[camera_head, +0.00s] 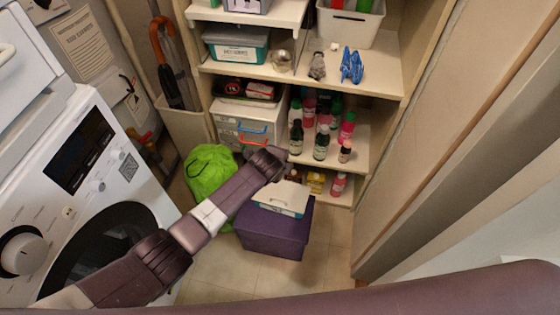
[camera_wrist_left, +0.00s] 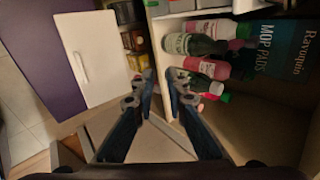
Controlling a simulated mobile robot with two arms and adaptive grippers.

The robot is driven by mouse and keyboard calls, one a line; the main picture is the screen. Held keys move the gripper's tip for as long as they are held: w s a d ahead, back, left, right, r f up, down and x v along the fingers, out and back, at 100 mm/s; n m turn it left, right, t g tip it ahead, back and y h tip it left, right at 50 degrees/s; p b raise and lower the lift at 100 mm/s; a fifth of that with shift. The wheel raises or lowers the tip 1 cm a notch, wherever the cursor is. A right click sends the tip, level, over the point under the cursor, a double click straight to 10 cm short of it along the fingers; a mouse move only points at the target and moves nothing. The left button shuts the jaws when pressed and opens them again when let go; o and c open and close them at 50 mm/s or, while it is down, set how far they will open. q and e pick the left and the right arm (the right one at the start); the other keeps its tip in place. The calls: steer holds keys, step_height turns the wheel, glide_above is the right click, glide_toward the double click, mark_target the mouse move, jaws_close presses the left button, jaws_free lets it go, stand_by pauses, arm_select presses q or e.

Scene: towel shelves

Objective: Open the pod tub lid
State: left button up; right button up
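A purple tub (camera_head: 275,235) stands on the floor in front of the shelves. A white box or lid with a teal-edged label (camera_head: 283,197) lies on top of it. I cannot tell for sure which of these is the pod tub. In the left wrist view the purple tub (camera_wrist_left: 30,45) and the white piece (camera_wrist_left: 88,58) show at upper left. My left gripper (camera_head: 279,161) is near the shelf front, above and behind the tub. In the wrist view its fingers (camera_wrist_left: 161,82) are apart with nothing between them. My right gripper is not in view.
Shelves hold several bottles (camera_head: 321,146), a teal bin (camera_head: 236,46), a white bin (camera_head: 349,24) and a white box (camera_head: 238,126). A green bag (camera_head: 210,172) lies beside the purple tub. A washer (camera_head: 70,190) stands left. Some floor (camera_head: 325,255) is clear.

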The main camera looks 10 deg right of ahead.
arm_select(q)
steer(key=shift+v, duration=2.75)
